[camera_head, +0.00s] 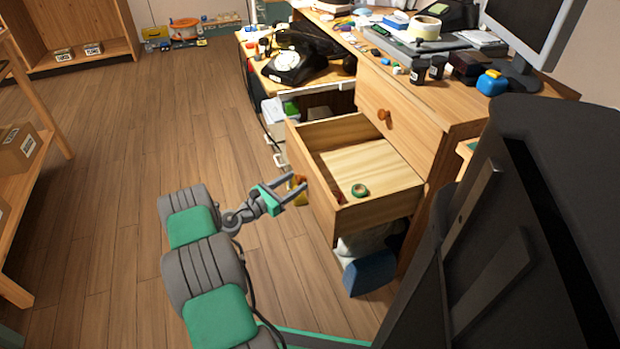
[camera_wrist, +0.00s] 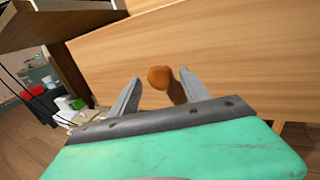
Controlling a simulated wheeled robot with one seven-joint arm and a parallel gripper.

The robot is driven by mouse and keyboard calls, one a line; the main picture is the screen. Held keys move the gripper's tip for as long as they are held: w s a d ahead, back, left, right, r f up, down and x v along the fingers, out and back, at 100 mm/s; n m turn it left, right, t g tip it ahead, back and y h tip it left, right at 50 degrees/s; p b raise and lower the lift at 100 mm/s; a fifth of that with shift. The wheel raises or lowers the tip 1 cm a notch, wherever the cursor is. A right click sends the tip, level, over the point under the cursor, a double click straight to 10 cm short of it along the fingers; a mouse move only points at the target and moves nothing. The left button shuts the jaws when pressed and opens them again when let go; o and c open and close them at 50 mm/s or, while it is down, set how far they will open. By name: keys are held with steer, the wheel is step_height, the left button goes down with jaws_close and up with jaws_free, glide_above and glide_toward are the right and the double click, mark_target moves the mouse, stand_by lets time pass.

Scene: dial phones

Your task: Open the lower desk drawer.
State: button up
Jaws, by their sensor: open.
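The lower desk drawer (camera_head: 375,212) is pulled well out of the wooden desk, its inside in view from above. Its front panel fills much of the wrist view (camera_wrist: 230,50). A round orange-brown knob (camera_wrist: 160,77) stands out from that panel. My gripper (camera_head: 297,188) is in front of the drawer front, at the knob's height. In the wrist view my gripper (camera_wrist: 161,78) is open, with one finger on each side of the knob and visible gaps between. A green tape roll (camera_head: 360,190) lies in the drawer.
The upper drawer (camera_head: 405,118) with its own knob is shut. A blue bin-like object (camera_head: 370,272) stands below the open drawer. Wooden floor (camera_head: 120,150) to the left is clear.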

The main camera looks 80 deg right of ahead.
steer(key=shift+c, duration=0.2)
steer(key=shift+c, duration=1.4)
jaws_close()
